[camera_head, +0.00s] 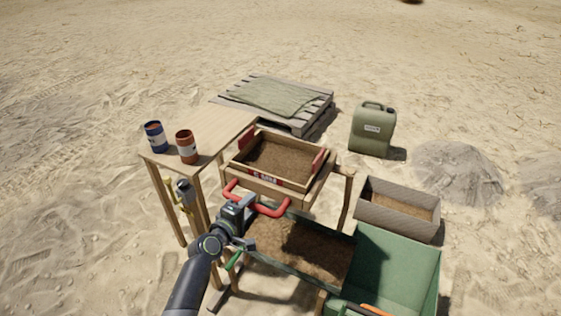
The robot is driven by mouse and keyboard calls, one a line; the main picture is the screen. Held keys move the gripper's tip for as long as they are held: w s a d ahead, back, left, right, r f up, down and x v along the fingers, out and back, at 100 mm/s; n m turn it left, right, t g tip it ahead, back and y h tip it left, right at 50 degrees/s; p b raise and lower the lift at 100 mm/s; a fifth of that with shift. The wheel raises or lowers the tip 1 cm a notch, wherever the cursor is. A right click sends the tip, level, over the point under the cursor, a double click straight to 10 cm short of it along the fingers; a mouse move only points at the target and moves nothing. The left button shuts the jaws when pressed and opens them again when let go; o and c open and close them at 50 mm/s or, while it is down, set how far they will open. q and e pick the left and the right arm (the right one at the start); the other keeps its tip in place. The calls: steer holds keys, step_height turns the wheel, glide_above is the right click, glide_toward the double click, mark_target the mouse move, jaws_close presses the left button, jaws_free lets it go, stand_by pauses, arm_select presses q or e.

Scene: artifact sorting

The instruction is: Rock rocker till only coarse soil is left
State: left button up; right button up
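The rocker has a wooden sieve box (238,167) on top with red side grips, and brown soil (280,158) lies inside it. I cannot tell how coarse that soil is. A red bar handle (271,210) sticks out at its near side. My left gripper (249,203) is at the left part of this handle and appears shut on it. The fingertips are small and partly hidden. My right gripper is not in view.
A wooden table (205,128) with two cans is at left. A grey trough (372,215) and a green jerrycan (372,130) are at right. A pallet (312,108) lies behind.

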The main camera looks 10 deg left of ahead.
arm_select(q)
steer(key=p+v, duration=0.2)
steer(key=v, duration=0.5)
steer(key=shift+s+r, duration=0.2)
steer(key=shift+s, duration=0.15)
steer(key=shift+a, duration=0.1)
steer(key=s+a+f+m+g+y, duration=0.25)
steer(key=s+f, duration=0.55)
steer(key=f, duration=0.5)
steer(key=s+a+f+m+g+y, duration=0.3)
steer(key=s+f, duration=0.5)
steer(key=f, duration=0.6)
steer(key=s+a+f+m+g, duration=0.2)
steer(key=s+f, duration=0.2)
steer(key=s, duration=0.6)
steer(key=s+a+f+m+g, duration=0.2)
steer(key=s+f, duration=0.3)
steer(key=s, duration=0.6)
steer(key=s+a+f+m+g, duration=0.2)
steer(key=s+f+m+g, duration=0.2)
steer(key=s, duration=0.7)
steer(key=shift+f+y, duration=0.45)
steer(key=shift+f, duration=0.3)
